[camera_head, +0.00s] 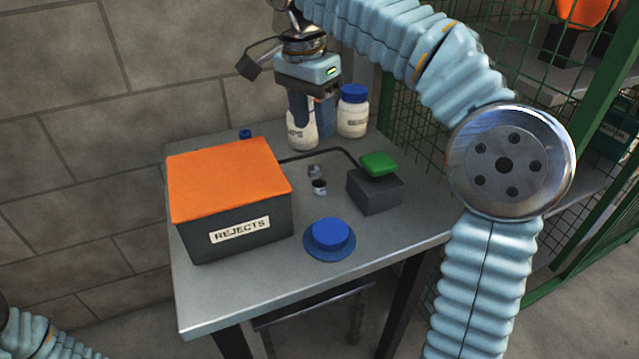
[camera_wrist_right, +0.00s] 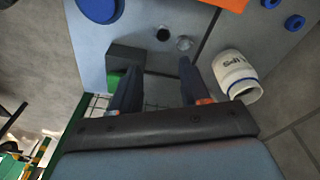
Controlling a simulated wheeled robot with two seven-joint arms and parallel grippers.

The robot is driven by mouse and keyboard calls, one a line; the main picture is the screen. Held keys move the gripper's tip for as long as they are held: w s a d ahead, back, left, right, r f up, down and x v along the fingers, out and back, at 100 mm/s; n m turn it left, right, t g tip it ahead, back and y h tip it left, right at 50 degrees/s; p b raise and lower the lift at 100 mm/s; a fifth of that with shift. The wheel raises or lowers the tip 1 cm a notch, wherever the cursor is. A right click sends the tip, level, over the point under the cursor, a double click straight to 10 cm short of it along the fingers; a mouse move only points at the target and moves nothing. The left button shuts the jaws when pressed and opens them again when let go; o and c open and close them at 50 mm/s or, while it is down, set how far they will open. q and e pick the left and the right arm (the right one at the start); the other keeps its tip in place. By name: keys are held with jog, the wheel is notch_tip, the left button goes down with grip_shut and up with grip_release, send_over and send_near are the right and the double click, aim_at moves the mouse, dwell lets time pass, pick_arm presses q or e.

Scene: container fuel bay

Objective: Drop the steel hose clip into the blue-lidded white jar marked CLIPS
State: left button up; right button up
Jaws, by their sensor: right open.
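The white jar (camera_head: 302,136) stands at the back of the table, partly hidden behind my right gripper. Its label shows only a part ending in "IPS"; the jar also shows in the right wrist view (camera_wrist_right: 236,70), where I see no lid on it. A small silvery ring (camera_head: 314,171), seemingly the steel hose clip, lies mid-table; it also shows in the wrist view (camera_wrist_right: 184,43). My right gripper (camera_head: 312,120) is open and empty, its fingers (camera_wrist_right: 158,70) pointing down beside the jar. My left gripper is out of view.
A small dark cylindrical piece (camera_head: 320,187) lies by the ring. A blue-lidded white jar (camera_head: 353,115) stands back right. An orange-topped REJECTS box (camera_head: 236,230) is left, a grey box with green top (camera_head: 375,190) right. A blue round piece (camera_head: 330,238) lies in front.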

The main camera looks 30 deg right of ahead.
jog(key=m, duration=0.2)
jog(key=b, duration=0.2)
send_over(320, 185)
jog(key=f, duration=0.7)
jog(key=shift+s+a+f, duration=0.15)
jog(key=shift+a+f, duration=0.15)
jog(key=shift+a, duration=0.1)
jog(key=f, duration=0.6)
jog(key=shift+d+b, duration=0.3)
jog(key=c, duration=0.7)
jog(key=shift+c, duration=0.3)
